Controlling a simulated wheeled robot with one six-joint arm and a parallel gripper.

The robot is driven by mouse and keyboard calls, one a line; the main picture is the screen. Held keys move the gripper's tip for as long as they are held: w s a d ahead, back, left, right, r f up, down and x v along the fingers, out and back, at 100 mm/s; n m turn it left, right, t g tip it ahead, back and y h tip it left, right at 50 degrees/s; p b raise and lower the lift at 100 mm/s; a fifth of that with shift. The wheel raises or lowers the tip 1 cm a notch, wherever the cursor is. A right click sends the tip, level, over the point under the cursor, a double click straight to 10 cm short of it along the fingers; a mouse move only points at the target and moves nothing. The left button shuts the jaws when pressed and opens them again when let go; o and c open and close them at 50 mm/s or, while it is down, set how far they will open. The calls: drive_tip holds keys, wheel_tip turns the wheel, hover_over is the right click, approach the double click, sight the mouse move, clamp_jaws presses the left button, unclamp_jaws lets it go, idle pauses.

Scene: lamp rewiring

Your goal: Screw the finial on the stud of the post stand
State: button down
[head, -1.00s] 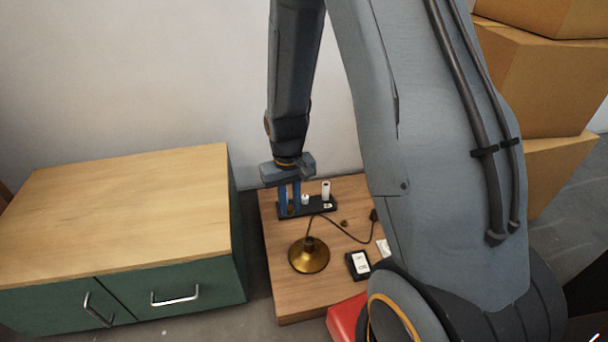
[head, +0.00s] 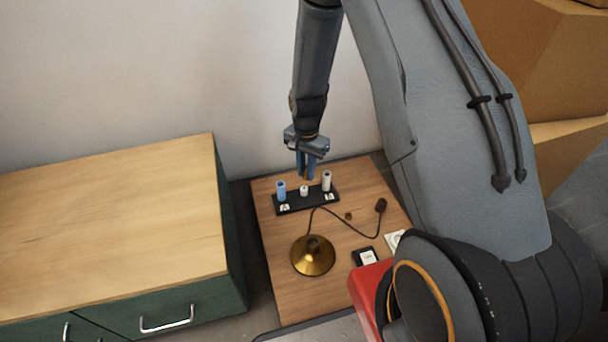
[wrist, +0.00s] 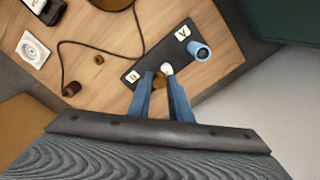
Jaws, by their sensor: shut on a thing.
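My gripper (head: 306,176) is shut on a small brass-brown piece (wrist: 159,79), likely the finial, mostly hidden by the fingers. It hangs above the black post stand (head: 306,202), over its middle part. The stand also shows in the wrist view (wrist: 150,62). A blue post (head: 281,190) stands at its left end by label A, and a white post (head: 327,180) at its right end by label B. Between them is a short white stud (head: 304,190). In the wrist view the stud's white top (wrist: 167,68) is beside the held piece; I cannot tell whether they touch.
The brass lamp base (head: 312,257) stands in front, with a dark cord running to a brown socket (head: 380,206). A small brown knob (head: 348,216) lies on the wooden table. A black box (head: 365,257) and red box (head: 368,287) are at front right. A green cabinet (head: 232,225) stands left.

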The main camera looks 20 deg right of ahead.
sight(304, 175)
drive_tip(key=w+f+m, duration=0.1)
drive_tip(key=f+m, duration=0.1)
drive_tip(key=f, duration=0.1)
drive_tip(key=w+f+m, duration=0.1)
drive_tip(key=shift+w+f+m, duration=0.3)
drive_tip(key=shift+m, duration=0.1)
drive_tip(key=shift+f+b, duration=0.1)
drive_tip(key=shift+b, duration=0.3)
drive_tip(key=shift+f, duration=0.1)
drive_tip(key=shift+f+b, duration=0.55)
drive_tip(key=shift+f, duration=0.55)
drive_tip(key=shift+f+p, duration=0.15)
drive_tip(key=shift+p, duration=0.2)
